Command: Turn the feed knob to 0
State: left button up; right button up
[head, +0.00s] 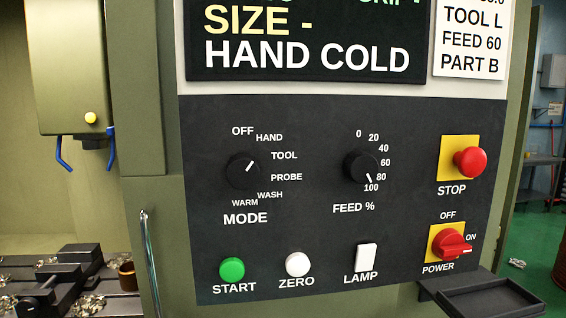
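The feed knob (361,167) is a round black knob on the dark control panel, above the label FEED %. Its scale runs clockwise from 0 at the top through 20, 40, 60 and 80 to 100 at the bottom. The knob's white pointer mark points down and right, closest to 100. Nothing covers the knob. Neither of my grippers is in view.
Left of it is the black MODE knob (243,171), its mark pointing up-right. Below are the green START button (232,270), white ZERO button (298,264) and LAMP switch (366,257). At right are the red STOP button (470,161), POWER switch (452,245) and a dark tray (530,306).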

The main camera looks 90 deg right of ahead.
aim_at(361, 167)
jog(key=u, duration=0.05)
jog(key=i, duration=0.45)
jog(key=u, duration=0.95)
jog(key=i, duration=0.35)
jog(key=z, duration=4.25)
